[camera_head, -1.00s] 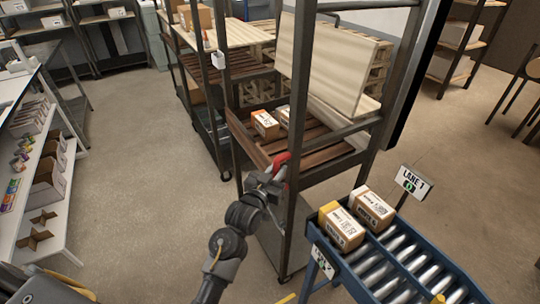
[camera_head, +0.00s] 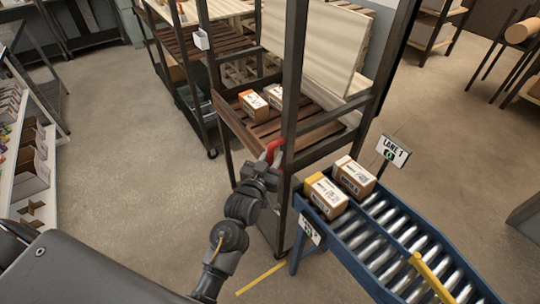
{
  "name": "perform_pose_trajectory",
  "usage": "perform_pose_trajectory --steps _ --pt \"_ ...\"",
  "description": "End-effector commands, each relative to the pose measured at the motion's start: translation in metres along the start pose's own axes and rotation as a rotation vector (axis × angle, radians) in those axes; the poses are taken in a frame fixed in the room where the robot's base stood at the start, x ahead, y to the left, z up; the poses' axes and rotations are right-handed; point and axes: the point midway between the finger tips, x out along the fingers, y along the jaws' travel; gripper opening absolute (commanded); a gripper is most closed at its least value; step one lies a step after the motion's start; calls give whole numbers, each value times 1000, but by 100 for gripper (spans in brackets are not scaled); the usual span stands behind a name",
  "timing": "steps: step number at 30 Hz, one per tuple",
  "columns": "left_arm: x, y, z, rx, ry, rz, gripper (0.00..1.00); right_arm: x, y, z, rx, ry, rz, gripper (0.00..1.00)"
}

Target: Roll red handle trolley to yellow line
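The trolley is a tall dark metal frame (camera_head: 292,80) with a wooden slatted shelf (camera_head: 282,125), standing in the middle of the head view. Its red handle (camera_head: 273,149) is on the near side of the frame. The yellow line (camera_head: 262,277) shows on the floor near the bottom, in front of the trolley's near post.
A blue roller conveyor (camera_head: 345,245) with cartons (camera_head: 326,196) and a Lane 1 sign (camera_head: 394,151) stands close to the trolley's right side. Cartons (camera_head: 253,103) lie on the trolley shelf. Another rack (camera_head: 180,60) stands behind. Open floor (camera_head: 120,150) lies to the left.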

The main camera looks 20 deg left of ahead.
Motion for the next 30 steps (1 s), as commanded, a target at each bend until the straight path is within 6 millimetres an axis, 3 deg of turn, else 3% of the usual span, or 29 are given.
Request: perform_pose_trajectory --steps 16,30 --pt "-5 -1 1 0 0 -2 26 2 1 3 -1 -3 1 36" --pt "-88 -1 3 0 -2 -2 26 29 1 6 -1 -4 1 36"
